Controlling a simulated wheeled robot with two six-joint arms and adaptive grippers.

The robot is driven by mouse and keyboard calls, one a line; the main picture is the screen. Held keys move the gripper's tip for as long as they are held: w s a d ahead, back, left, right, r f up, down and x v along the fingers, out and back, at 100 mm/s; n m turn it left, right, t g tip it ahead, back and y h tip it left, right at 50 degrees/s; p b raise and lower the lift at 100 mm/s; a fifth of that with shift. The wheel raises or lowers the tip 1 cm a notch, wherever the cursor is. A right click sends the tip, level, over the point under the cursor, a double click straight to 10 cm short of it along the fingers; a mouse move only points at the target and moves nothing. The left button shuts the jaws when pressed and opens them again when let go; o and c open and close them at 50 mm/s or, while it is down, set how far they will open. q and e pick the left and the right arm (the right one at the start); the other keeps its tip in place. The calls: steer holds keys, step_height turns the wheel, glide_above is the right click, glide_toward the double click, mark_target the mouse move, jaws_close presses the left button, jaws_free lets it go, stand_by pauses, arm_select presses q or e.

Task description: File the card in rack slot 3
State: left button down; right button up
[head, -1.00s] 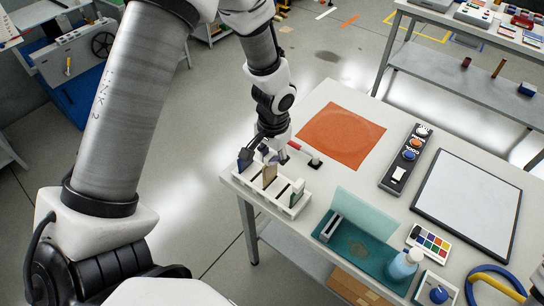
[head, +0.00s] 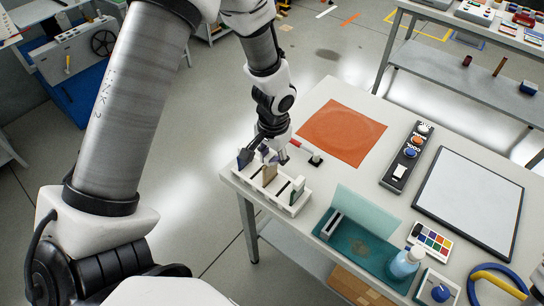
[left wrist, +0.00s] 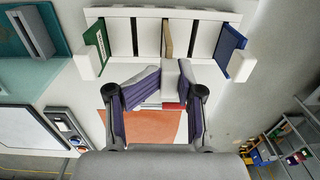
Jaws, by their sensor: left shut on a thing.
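The white slotted rack (head: 284,200) stands near the table's left corner. It shows from above in the left wrist view (left wrist: 122,38). A tan card (left wrist: 167,38) stands upright in a middle slot; it also shows in the head view (head: 268,175). A green piece (left wrist: 96,38) and a blue piece (left wrist: 230,44) stand in slots on either side. My left gripper (left wrist: 169,80) is at the rack's edge, shut at the tan card's near end; its fingers partly hide the grip.
A teal tray (head: 360,245), bottle (head: 405,262), button panel (head: 407,157) and white board (head: 470,200) fill the table to the right.

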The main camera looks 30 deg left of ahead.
arm_select(q)
steer(key=shift+f+b, duration=1)
steer(key=shift+f, duration=0.3)
steer(key=c, duration=0.5)
jaws_free()
steer(key=r, duration=1.2)
steer(key=shift+d, duration=0.2)
